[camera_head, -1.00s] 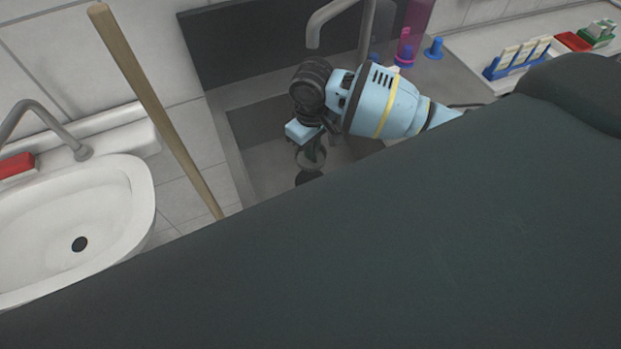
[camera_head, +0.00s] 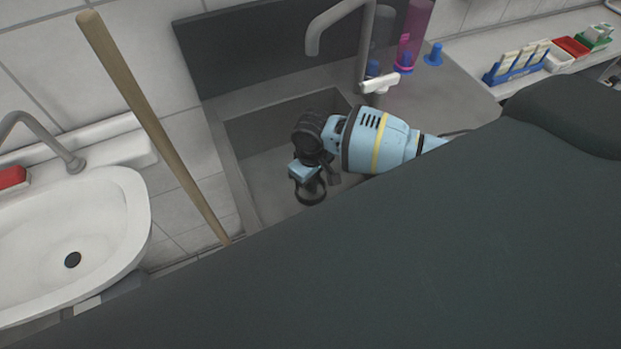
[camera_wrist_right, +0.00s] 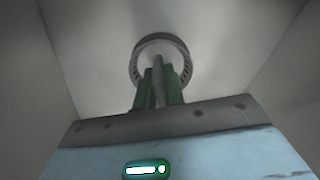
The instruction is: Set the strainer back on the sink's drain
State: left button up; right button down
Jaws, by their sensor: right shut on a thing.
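The strainer (camera_head: 311,201) is a dark round ring low inside the grey sink (camera_head: 262,180). In the right wrist view the strainer (camera_wrist_right: 164,38) shows as a slotted metal ring with an upright stem in its middle. My right gripper (camera_head: 314,186) reaches down into the sink from the right. Its green-sided fingers (camera_wrist_right: 159,92) are shut on the strainer's stem. The drain is hidden under the strainer and gripper, and I cannot tell whether the strainer touches the sink floor. My left gripper is not in view.
The grey tap (camera_head: 340,20) stands behind the sink, close to my right wrist. A wooden pole (camera_head: 150,122) leans to the left of the sink. A white washbasin (camera_head: 120,225) is at the far left. A blue rack (camera_head: 515,68) stands on the right counter.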

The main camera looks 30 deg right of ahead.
jog(key=shift+r, duration=0.1)
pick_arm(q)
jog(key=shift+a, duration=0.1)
pick_arm(e)
jog(key=shift+f, duration=0.3)
jog(key=c, duration=1.5)
grip_release()
jog(key=shift+r, duration=0.15)
